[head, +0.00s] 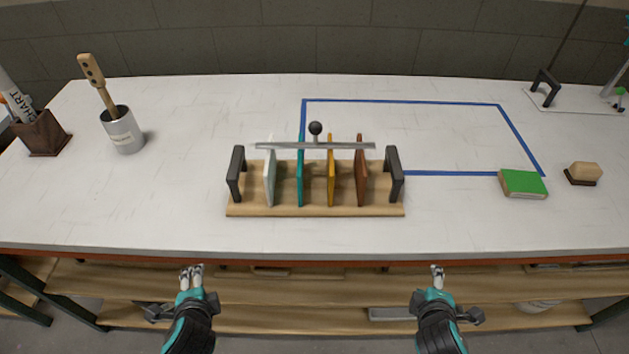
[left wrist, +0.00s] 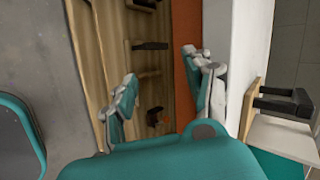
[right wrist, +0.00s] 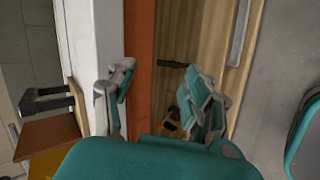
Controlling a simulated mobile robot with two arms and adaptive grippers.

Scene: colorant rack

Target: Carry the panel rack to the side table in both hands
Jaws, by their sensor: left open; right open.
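The panel rack (head: 315,211) stands on the white table, a wooden base with a dark handle at each end. It holds white, teal, yellow and brown panels upright under a grey bar with a black knob. My left gripper (head: 192,270) is open and empty, in front of the table edge, to the left of the rack. It also shows in the left wrist view (left wrist: 165,85), with the rack's handle (left wrist: 283,102) at the right. My right gripper (head: 437,271) is open and empty in front of the edge, right of the rack. In the right wrist view (right wrist: 160,90) the other handle (right wrist: 45,102) shows at the left.
A blue tape outline (head: 400,101) lies behind the rack. A green block (head: 522,183) and a brush (head: 583,173) lie at the right. A grey cup (head: 124,132) and a brown holder (head: 41,134) stand at the left. Wooden shelves (head: 320,290) run below the tabletop.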

